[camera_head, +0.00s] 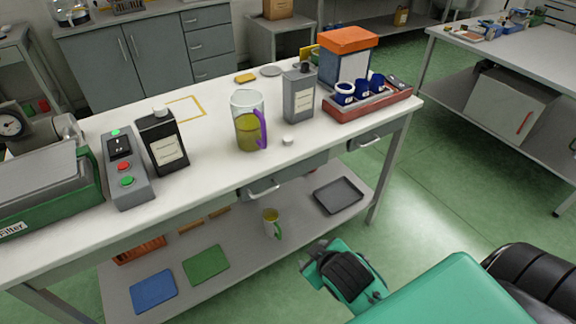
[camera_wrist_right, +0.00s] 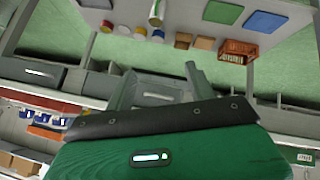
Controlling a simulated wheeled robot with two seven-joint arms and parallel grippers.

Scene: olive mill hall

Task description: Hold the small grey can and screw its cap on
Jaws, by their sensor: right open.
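The small grey can (camera_head: 299,97) stands upright near the back right of the workbench, with a pale label and a dark neck on top. I cannot tell whether the neck is open. A small white cap (camera_head: 288,141) lies on the bench near its front edge, in front of the can and apart from it. My right gripper (camera_head: 312,268) is low in front of the bench, below the top; its open fingers also show in the right wrist view (camera_wrist_right: 160,82), with nothing between them. My left gripper is out of view.
A glass jug (camera_head: 248,130) with a purple handle stands left of the cap. A red tray (camera_head: 365,105) with blue cups is right of the can. A black can (camera_head: 163,145) and a control box (camera_head: 127,175) stand left. The lower shelf holds a mug (camera_head: 271,222).

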